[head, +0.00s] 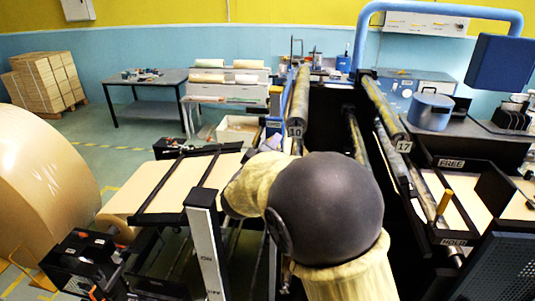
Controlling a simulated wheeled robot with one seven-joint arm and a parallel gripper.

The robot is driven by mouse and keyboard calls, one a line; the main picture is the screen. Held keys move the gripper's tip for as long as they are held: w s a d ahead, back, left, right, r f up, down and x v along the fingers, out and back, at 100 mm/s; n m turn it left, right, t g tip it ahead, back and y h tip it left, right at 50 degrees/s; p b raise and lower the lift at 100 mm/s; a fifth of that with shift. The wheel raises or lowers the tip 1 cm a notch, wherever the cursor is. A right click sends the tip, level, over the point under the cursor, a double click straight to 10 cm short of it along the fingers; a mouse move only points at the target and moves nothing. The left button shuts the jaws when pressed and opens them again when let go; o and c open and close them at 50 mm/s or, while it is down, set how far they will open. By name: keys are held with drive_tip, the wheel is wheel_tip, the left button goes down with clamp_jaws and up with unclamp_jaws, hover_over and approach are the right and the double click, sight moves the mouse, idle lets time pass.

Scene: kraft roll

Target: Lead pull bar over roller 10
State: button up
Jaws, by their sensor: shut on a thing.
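Roller 10 (299,98) is a long dark roller running away from me, with a "10" label on its near end. My arm, in a yellow sleeve with a dark round elbow, fills the lower middle. My gripper (270,142) shows only as a small dark and pale part past the sleeve, just left of roller 10's near end. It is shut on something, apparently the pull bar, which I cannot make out. Brown kraft paper (125,200) runs from the big kraft roll (40,185) at left toward my arm, under dark crossbars.
Roller 17 (383,104) runs parallel on the right. A pale upright post (205,240) stands close to my sleeve at left. Black panels marked FREE (451,163) and a blue overhead tube (440,8) are at right. Open floor lies between the kraft roll and the back tables.

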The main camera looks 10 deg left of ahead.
drive_tip(key=shift+d+r, duration=0.35)
drive_tip(key=shift+r, duration=0.35)
drive_tip(key=shift+d+r, duration=0.35)
drive_tip(key=shift+r, duration=0.35)
drive_tip(key=shift+d, duration=0.1)
drive_tip(key=shift+w+d+r, duration=0.1)
drive_tip(key=shift+d+r, duration=0.15)
drive_tip(key=shift+d, duration=0.6)
drive_tip(key=shift+d+r, duration=0.25)
drive_tip(key=shift+d, duration=0.65)
drive_tip(key=shift+w+d+r, duration=0.1)
drive_tip(key=shift+d+r, duration=0.15)
drive_tip(key=shift+d, duration=0.6)
drive_tip(key=shift+s, duration=0.1)
drive_tip(key=d+f+b, duration=0.4)
drive_tip(key=d, duration=0.1)
drive_tip(key=shift+d+f+b, duration=0.1)
drive_tip(key=shift+f+b, duration=0.25)
drive_tip(key=shift+f, duration=0.05)
